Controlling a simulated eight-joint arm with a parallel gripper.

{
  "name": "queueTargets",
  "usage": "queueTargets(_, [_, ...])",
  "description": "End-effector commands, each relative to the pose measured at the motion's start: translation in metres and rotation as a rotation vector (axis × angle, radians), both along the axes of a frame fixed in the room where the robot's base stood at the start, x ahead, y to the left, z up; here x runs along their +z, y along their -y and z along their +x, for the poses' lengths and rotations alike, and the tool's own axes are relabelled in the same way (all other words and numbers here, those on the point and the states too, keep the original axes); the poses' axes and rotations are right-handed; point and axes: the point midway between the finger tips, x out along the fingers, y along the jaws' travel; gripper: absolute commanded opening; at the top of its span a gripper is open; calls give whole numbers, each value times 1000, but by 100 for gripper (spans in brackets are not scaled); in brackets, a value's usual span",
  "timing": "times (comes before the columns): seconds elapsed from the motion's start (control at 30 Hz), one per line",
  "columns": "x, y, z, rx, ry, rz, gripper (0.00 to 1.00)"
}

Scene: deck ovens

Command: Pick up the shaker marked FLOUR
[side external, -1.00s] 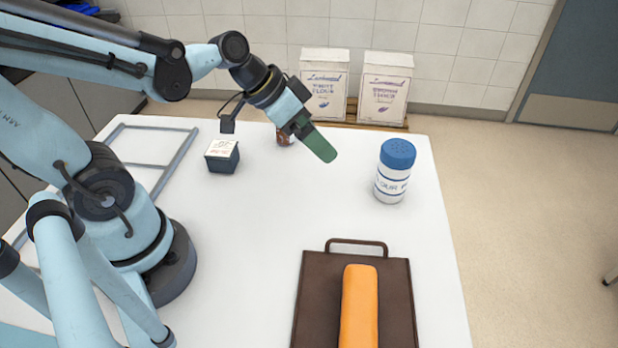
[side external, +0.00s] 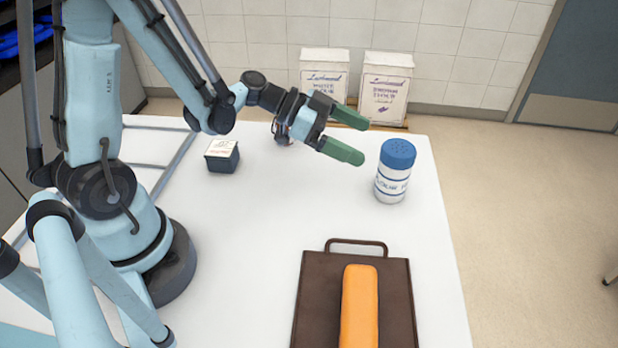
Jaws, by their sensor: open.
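The flour shaker (side external: 393,172) is a white cylinder with a blue perforated lid and blue lettering, only partly legible from this side. It stands upright on the right part of the white table. My gripper (side external: 356,138) has two green fingers spread apart, pointing right towards the shaker. It is open and empty, up and left of the shaker in the picture, with a gap between the fingertips and the shaker. The height of the fingers above the table is hard to judge.
A dark brown board (side external: 314,297) with a handle and an orange long object (side external: 359,310) lies at the front. A small dark box (side external: 222,156) stands left of my gripper. Flour bags (side external: 324,76) stand behind the table. The table is clear around the shaker.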

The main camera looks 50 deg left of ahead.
Motion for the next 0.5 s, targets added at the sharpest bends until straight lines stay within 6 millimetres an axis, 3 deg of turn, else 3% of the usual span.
queueTargets(0.13, [-10, 19, 15, -4, -1, 0, 99])
queueTargets(0.5, [-21, 41, 34, -2, -2, 1, 99])
